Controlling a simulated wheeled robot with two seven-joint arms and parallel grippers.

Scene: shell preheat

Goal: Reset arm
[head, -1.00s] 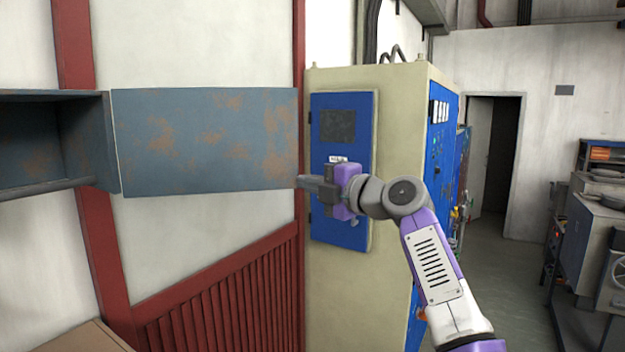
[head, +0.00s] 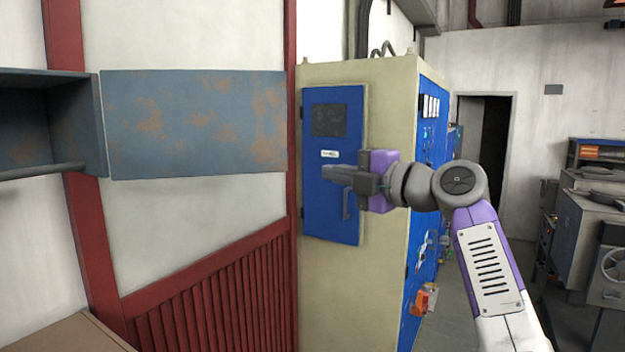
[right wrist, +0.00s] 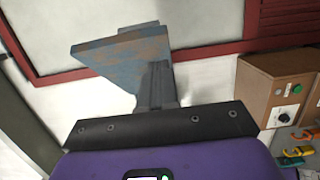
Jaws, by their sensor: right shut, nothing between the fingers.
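My right gripper (head: 328,173) is shut and empty. In the head view it points left, in front of the blue door (head: 330,215) of the beige cabinet, just right of the red post. In the right wrist view its closed fingers (right wrist: 157,85) point away from the camera, overlapping the blue-grey rusted door panel (right wrist: 118,50). That door panel (head: 190,125) hangs open beside the wall box (head: 78,125) in the head view, clear to the left of the fingertips. My left gripper is not in view.
The tall beige cabinet (head: 385,100) stands behind my right arm. A brown control box (right wrist: 275,90) with knobs shows in the right wrist view. A dark doorway (head: 490,150) and grey machinery (head: 590,215) are at the right, with some floor free between.

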